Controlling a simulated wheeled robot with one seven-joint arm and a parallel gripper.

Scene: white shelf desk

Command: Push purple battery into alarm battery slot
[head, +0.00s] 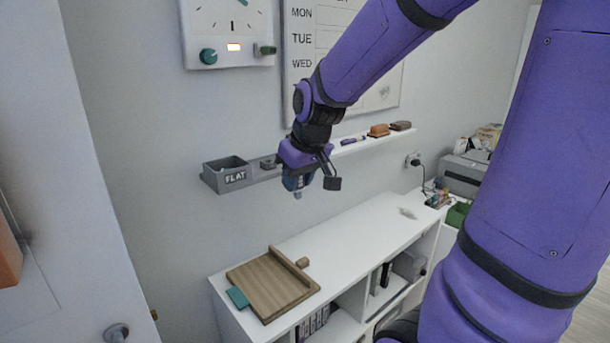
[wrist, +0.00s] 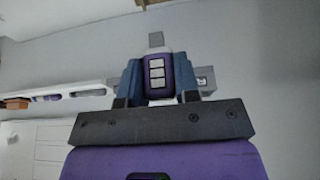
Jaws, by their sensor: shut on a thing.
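The white alarm clock (head: 228,22) hangs on the wall at the top left in the head view, with a teal knob, a small lit window and a dark green cylindrical part (head: 264,50) at its lower right. I cannot make out an open slot. My gripper (head: 297,186) is below and right of the alarm, in front of the wall ledge and apart from both. In the wrist view my gripper (wrist: 158,82) has its blue fingers shut on a purple piece (wrist: 157,62) with grey squares and a grey tip, which I take for the purple battery. The alarm is outside the wrist view.
A grey tray marked FLAT (head: 226,174) sits on the wall ledge (head: 362,145), with a small grey holder (head: 268,163) beside it. A whiteboard (head: 375,95) is behind my arm. A wooden board (head: 272,285) lies on the white shelf desk (head: 345,235), whose middle is clear.

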